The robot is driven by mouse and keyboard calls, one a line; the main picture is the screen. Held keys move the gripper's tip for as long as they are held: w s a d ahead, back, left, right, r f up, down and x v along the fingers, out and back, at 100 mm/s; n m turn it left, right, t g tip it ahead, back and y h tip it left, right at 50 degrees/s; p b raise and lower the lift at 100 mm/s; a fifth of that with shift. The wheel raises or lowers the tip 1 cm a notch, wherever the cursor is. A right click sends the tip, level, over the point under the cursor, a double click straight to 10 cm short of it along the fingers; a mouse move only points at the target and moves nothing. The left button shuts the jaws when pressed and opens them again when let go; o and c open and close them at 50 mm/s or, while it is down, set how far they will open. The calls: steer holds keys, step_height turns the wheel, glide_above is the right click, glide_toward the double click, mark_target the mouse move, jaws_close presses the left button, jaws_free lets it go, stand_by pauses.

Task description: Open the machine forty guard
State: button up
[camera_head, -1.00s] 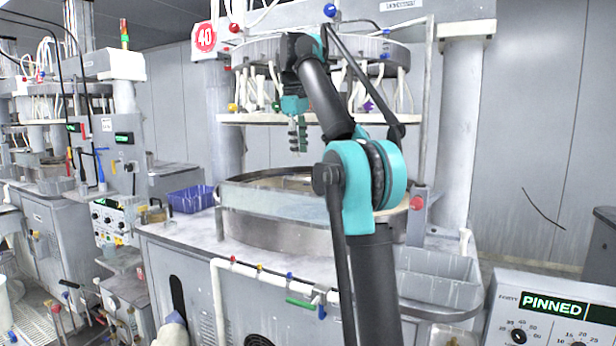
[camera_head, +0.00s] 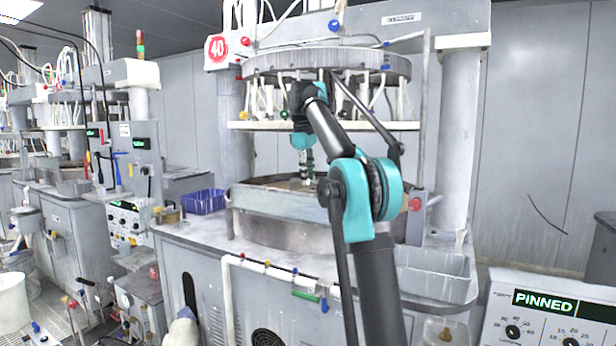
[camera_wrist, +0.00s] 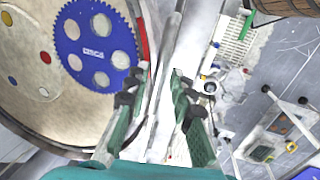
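Machine forty carries a red round "40" sign (camera_head: 217,48). What looks like its guard (camera_head: 275,204) is a curved, greyish panel around the front of the round platen basin, standing upright. My gripper (camera_head: 306,172) points down at the guard's upper edge, in front of the hanging upper ring. In the wrist view my gripper (camera_wrist: 154,88) has its two green fingers apart. A pale, narrow edge (camera_wrist: 158,105) runs between them, probably the guard's rim; I cannot tell whether the fingers touch it. My arm hides the guard's right part in the head view.
A blue toothed carrier disc (camera_wrist: 97,52) lies on the platen in the wrist view. The upper ring (camera_head: 330,66) with several hoses hangs above. A blue basket (camera_head: 204,201) stands at left, and a "PINNED" control panel (camera_head: 550,310) at lower right.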

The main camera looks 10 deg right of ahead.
jaws_close()
steer(key=shift+a, duration=0.1)
steer(key=s+a+f+t+h, duration=0.8)
steer(key=s+a+f+t, duration=0.2)
steer(key=s+f, duration=0.3)
steer(key=shift+s+f+t, duration=0.4)
steer(key=shift+f+t, duration=0.3)
stand_by(0.5)
stand_by(0.3)
